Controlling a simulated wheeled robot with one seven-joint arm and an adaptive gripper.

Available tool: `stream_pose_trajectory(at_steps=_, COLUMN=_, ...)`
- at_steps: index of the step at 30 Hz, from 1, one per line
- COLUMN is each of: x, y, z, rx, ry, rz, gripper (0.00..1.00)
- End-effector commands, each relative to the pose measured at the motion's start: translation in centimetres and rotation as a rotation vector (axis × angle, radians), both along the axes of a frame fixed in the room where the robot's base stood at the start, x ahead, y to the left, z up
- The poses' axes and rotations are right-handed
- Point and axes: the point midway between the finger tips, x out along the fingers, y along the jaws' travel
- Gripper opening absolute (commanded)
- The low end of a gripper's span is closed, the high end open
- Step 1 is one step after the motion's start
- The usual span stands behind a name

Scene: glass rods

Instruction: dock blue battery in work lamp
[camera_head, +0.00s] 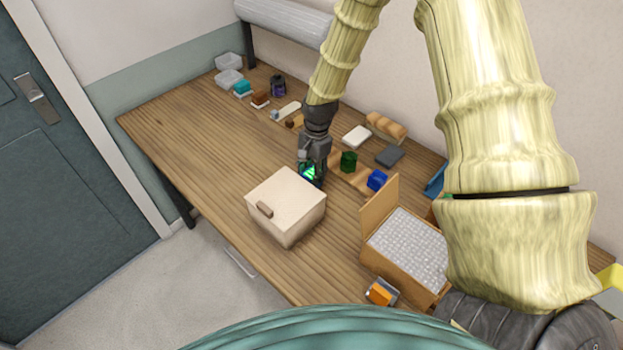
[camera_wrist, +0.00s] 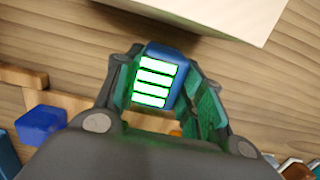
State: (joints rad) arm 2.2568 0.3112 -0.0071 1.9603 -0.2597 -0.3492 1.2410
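The blue battery (camera_wrist: 178,82) has several lit green bars on its face. In the wrist view it sits between the fingers of my gripper (camera_wrist: 165,85), which appear closed on its sides. In the head view my gripper (camera_head: 312,170) points down beside the cream box, with the battery's green glow at its tips. I cannot tell whether the battery touches the table. I cannot make out the work lamp for sure; a dark purple item (camera_head: 278,86) at the back of the table might be it.
The cream box (camera_head: 287,203) stands close beside my gripper. A green cylinder (camera_head: 348,162) and a blue cube (camera_head: 377,180) are to the right. An open box with a grey lining (camera_head: 410,249) is at the front right. The wooden table (camera_head: 190,135) is clear on the left.

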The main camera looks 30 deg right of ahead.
Motion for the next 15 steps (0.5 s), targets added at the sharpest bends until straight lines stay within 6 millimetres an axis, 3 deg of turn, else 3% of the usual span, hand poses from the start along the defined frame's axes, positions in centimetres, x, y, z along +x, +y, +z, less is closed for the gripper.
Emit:
stream_pose_trajectory(at_steps=1, x=-0.01, y=0.00, z=-0.01, rx=0.000, ry=0.000, rz=0.000, gripper=0.13)
stream_pose_trajectory(at_steps=3, x=0.01, y=-0.01, z=0.02, rx=0.000, ry=0.000, rz=0.000, gripper=0.01)
stream_pose_trajectory(at_steps=15, x=0.08, y=-0.01, z=0.74, rx=-0.001, ry=-0.003, rz=0.000, gripper=0.00)
